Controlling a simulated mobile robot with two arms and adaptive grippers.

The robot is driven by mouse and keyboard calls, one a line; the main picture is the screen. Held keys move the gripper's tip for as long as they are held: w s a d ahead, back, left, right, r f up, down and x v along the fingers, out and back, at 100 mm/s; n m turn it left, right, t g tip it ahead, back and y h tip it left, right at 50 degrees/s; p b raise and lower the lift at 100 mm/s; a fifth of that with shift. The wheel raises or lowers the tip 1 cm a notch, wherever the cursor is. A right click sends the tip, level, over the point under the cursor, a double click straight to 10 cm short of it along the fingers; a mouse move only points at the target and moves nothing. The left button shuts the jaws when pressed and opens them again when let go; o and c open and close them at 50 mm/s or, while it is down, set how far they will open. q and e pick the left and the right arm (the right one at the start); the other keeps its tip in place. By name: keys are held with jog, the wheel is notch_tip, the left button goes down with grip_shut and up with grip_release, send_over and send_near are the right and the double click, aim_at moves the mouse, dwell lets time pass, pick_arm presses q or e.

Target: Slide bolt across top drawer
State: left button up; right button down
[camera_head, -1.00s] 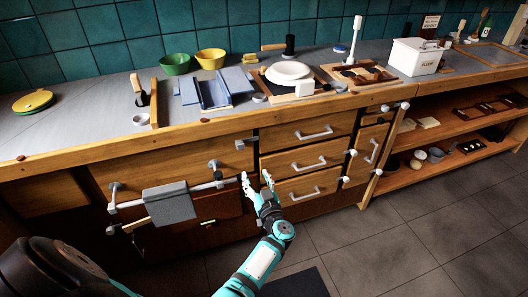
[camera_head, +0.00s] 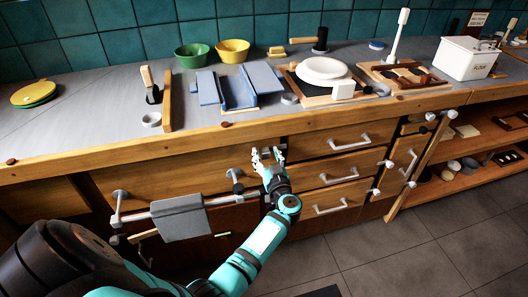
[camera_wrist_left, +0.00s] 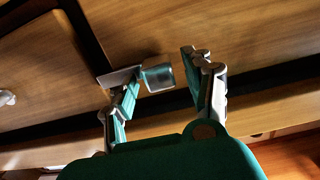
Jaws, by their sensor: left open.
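The top drawer (camera_head: 312,146) is in the upper right stack of wooden drawers in the head view, with a pale bar handle (camera_head: 350,141). It looks shut. My left gripper (camera_head: 267,155) is open, with its fingers pointing up at the cabinet front just left of this drawer. It hides most of the bolt in the head view. In the left wrist view, a short grey cylinder (camera_wrist_left: 159,77), seemingly the bolt's knob, shows between the open fingers (camera_wrist_left: 160,66). I cannot tell whether a finger touches it. My right gripper is not in view.
A rail with a grey towel (camera_head: 181,217) juts out below and left of my gripper. Grey knobs (camera_head: 388,164) stick out right of the drawers. The counter above holds bowls, a blue tray (camera_head: 236,92) and white plates (camera_head: 322,69).

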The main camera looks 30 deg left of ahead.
pick_arm(q)
jog(key=shift+r, duration=0.15)
grip_shut()
dwell(0.4)
jog(key=shift+w, duration=0.1)
